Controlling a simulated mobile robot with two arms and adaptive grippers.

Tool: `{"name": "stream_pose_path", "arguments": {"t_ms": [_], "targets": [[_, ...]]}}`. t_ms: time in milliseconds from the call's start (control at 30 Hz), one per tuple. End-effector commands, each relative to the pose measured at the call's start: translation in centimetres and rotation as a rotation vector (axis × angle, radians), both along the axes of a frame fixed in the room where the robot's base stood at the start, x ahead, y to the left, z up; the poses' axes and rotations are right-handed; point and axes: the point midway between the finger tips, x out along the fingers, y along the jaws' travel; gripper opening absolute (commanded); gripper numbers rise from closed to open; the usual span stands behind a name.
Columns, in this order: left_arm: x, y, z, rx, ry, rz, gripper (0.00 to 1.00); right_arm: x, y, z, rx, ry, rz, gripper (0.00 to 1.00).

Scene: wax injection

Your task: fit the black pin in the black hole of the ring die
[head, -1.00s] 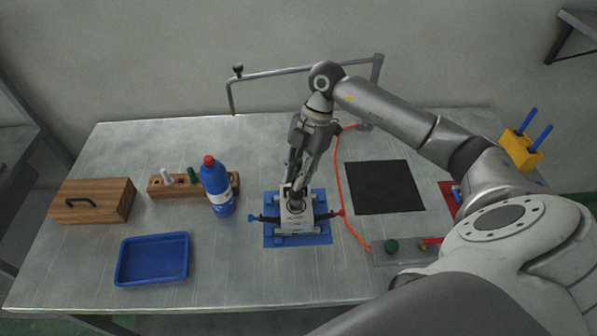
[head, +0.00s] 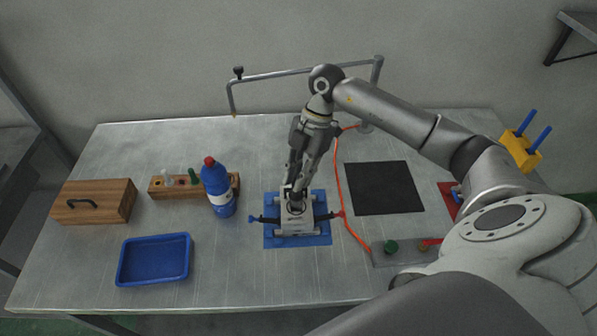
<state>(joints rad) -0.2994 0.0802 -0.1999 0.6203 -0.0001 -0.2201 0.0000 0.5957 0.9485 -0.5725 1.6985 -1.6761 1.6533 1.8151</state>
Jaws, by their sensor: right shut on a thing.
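The ring die (head: 297,222), a light grey metal block with dark side handles, sits on a blue mat (head: 325,238) at the middle of the table. My right gripper (head: 296,188) points down at the back part of the die's top, its fingers shut on the black pin. The pin is too small and covered by the fingers to make out clearly. The black hole is hidden under the fingertips, so I cannot tell whether the pin is in it. My left gripper is not in view.
A blue bottle (head: 218,190) stands left of the die, before a wooden rack (head: 158,187) with small pegs. A wooden box (head: 94,201) and a blue tray (head: 154,281) are further left. An orange hose (head: 341,185) runs beside the die; a black mat (head: 384,187) lies right.

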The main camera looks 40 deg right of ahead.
Motion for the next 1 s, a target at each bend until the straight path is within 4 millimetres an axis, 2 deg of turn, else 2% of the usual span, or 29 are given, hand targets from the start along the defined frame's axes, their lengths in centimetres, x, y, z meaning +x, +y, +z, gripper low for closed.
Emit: {"name": "stream_pose_path", "arguments": {"t_ms": [1000], "targets": [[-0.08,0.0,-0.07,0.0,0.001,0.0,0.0,-0.01,-0.01,-0.54,0.0,0.0,0.0,0.0]]}}
